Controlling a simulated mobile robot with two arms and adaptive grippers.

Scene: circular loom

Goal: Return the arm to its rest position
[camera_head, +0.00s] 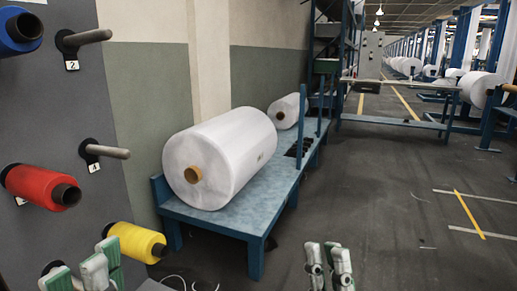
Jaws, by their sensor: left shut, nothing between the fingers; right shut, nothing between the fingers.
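My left gripper (92,271) shows at the bottom left, in front of the lower part of the grey panel and close to the yellow spool in the picture. It looks shut and holds nothing. My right gripper (328,262) shows at the bottom, right of centre, over the dark floor. Its fingers are shut, with nothing between them. Both are cut off by the lower picture edge, so most of each arm is hidden.
The grey panel (60,120) carries a blue spool (14,32), a red spool (35,186), a yellow spool (130,240) and bare pegs (88,36). A blue bench (240,225) bears a large white roll (225,150). Floor (390,235) right of it is open.

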